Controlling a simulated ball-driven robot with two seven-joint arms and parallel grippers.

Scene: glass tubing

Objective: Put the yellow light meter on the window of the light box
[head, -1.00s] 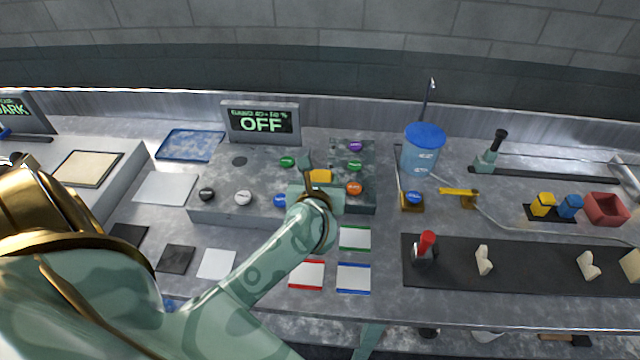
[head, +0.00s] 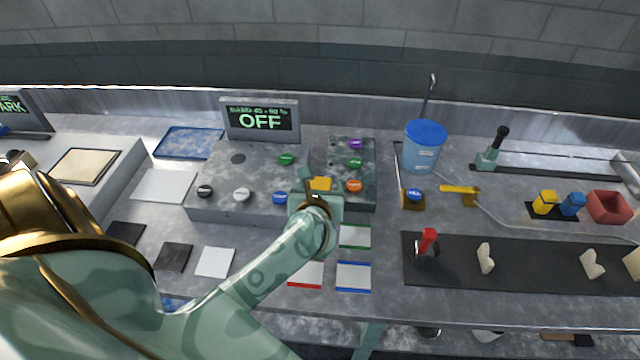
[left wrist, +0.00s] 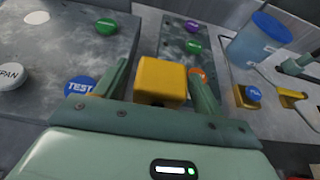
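The yellow light meter (head: 320,184) is a small block between the fingers of my left gripper (head: 320,187), over the button box in the middle of the bench. The left wrist view shows the yellow block (left wrist: 161,80) between the two fingertips (left wrist: 160,82); a narrow gap shows beside the left finger, and the lower contact is hidden. The light box (head: 118,178) stands at the far left, with a pale cream window (head: 84,167) in its top. The gripper is well to the right of it. My right gripper is not in view.
The button box (head: 215,170) has several coloured buttons and a display (head: 260,121) reading OFF behind it. A blue-lidded container (head: 422,160) stands to the right. Flat white and dark tiles (head: 215,262) lie in front. A sign (head: 12,108) stands behind the light box.

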